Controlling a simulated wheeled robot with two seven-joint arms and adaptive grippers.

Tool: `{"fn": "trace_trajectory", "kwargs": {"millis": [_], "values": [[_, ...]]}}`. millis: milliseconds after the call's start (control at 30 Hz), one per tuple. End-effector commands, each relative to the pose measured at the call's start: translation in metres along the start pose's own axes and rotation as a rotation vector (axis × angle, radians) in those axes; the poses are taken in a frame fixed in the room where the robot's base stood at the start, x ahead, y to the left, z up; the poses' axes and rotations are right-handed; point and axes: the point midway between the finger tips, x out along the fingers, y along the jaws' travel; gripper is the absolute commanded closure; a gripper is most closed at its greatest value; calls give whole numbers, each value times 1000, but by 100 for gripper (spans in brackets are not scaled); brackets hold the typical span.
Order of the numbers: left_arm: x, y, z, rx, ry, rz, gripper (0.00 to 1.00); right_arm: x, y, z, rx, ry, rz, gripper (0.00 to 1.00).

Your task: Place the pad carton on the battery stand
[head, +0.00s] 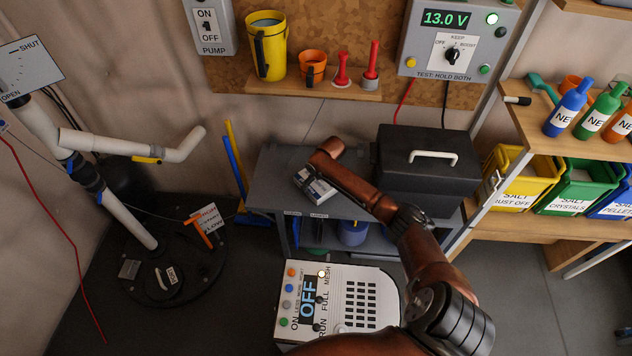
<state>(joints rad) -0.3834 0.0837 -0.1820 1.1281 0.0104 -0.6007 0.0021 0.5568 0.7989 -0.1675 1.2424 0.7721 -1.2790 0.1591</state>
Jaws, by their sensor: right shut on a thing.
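The pad carton (318,189), a small white box with dark markings, is over the left part of the battery stand. The battery stand (275,172) is a dark grey table with a lower shelf. My right gripper (311,176) is at the carton and shut on it, with its arm reaching in from the lower right. The wrist and forearm hide part of the carton and of the stand top. I cannot tell whether the carton touches the top. My left gripper is not in view.
A black box with a white handle (425,185) fills the stand's right side. A white control unit (340,300) stands in front. White pipes (120,145) are at left. Yellow, green and blue bins (520,178) stand right. The stand's left top is bare.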

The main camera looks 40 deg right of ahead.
Motion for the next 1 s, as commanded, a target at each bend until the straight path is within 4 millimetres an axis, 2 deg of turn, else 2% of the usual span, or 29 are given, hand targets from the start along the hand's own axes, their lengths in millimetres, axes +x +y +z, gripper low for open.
{"fn": "trace_trajectory", "kwargs": {"millis": [333,367,567,867,1000], "values": [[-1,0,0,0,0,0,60,2,0,0,0,1,0,48],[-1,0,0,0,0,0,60,1,0,0,0,1,0,15],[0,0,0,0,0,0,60,1,0,0,0,0,0,1],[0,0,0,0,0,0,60,1,0,0,0,1,0,0],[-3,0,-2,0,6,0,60,-6,0,-1,0,2,0,0]]}}
